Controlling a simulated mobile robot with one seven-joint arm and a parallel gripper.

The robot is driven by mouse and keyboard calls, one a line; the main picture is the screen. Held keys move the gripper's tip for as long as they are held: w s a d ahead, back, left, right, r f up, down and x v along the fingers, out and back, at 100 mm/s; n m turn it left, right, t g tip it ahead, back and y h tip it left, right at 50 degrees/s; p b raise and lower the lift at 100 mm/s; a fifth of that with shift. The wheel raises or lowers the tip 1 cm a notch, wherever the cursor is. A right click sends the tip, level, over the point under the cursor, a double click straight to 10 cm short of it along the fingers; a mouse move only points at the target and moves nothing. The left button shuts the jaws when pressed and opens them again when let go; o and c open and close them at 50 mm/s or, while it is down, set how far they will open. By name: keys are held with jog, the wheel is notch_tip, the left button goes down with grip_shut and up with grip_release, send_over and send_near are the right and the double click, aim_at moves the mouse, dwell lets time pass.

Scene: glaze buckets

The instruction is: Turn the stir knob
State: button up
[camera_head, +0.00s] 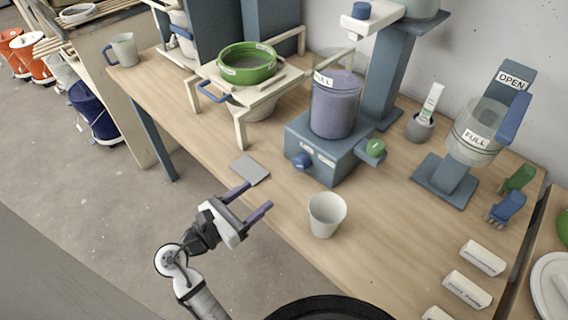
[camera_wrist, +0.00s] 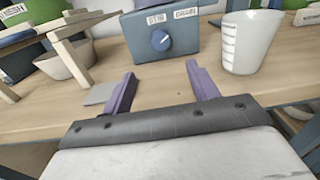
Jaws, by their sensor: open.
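The stir knob is a round blue knob (camera_head: 301,160) on the front of a blue-grey mixer base (camera_head: 325,150). In the wrist view the knob (camera_wrist: 161,40) shows a light pointer mark and sits under a "STIR" label. A second, green knob (camera_head: 375,147) is on the base's right side. A clear container of purple-grey glaze (camera_head: 335,105) stands on the base, marked "FULL". My gripper (camera_head: 257,198) is open and empty at the table's front edge, short of the knob and apart from it. In the wrist view its two purple fingers (camera_wrist: 163,92) point toward the base.
A pale cup (camera_head: 327,215) stands right of my gripper, in front of the base. A flat grey plate (camera_head: 250,170) lies on the table (camera_head: 215,130). A wooden stand (camera_head: 240,95) with a green sieve (camera_head: 248,64) is at left. Small white blocks (camera_head: 467,289) lie at right.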

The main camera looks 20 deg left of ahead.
aim_at(297, 165)
jog(key=shift+n, duration=0.4)
jog(key=p+x, duration=0.2)
jog(key=x, duration=1.1)
jog(key=shift+w+d, duration=0.25)
jog(key=shift+w, duration=0.1)
jog(key=c, duration=1)
jog(key=shift+m, duration=0.4)
jog(key=m, duration=0.2)
jog(key=shift+m, duration=2.3)
